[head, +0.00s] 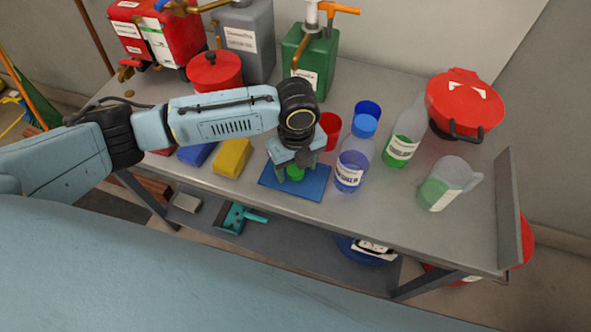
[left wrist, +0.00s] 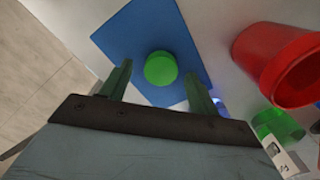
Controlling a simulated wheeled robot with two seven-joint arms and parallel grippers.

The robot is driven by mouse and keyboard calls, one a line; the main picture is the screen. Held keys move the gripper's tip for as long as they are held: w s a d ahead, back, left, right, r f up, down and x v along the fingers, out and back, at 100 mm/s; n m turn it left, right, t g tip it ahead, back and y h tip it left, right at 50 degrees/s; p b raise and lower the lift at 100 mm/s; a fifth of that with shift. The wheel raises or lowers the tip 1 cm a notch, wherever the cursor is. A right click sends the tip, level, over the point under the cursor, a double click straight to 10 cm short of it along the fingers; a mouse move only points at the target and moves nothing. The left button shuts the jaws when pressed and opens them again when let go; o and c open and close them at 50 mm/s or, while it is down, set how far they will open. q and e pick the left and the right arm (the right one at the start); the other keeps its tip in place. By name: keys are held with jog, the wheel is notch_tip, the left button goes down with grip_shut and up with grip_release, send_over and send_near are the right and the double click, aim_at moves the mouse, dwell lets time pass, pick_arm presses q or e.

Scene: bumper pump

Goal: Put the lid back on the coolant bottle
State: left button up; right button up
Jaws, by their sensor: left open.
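A round green lid (head: 295,173) lies on a blue mat (head: 312,184) near the table's front. My left gripper (head: 293,164) is open above it, pointing down. In the left wrist view the lid (left wrist: 160,69) shows between the two spread fingers, with the blue mat (left wrist: 130,35) under it; I cannot tell whether the fingers touch it. My right gripper is out of view.
A blue-capped bottle (head: 353,160) stands between the mat and the green-liquid bottle. A red cup (head: 330,130), blue cup (head: 368,109), clear jug (head: 447,183) and red funnel (head: 465,103) are nearby. Yellow (head: 232,157) and blue (head: 196,153) pieces lie left.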

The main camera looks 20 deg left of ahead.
aim_at(296, 171)
pick_arm(q)
jog(key=shift+f, duration=0.15)
jog(key=c, duration=1)
notch_tip(296, 171, up, 10)
jog(key=shift+r+p, duration=0.1)
jog(key=shift+p, duration=0.7)
jog(key=shift+c, duration=0.2)
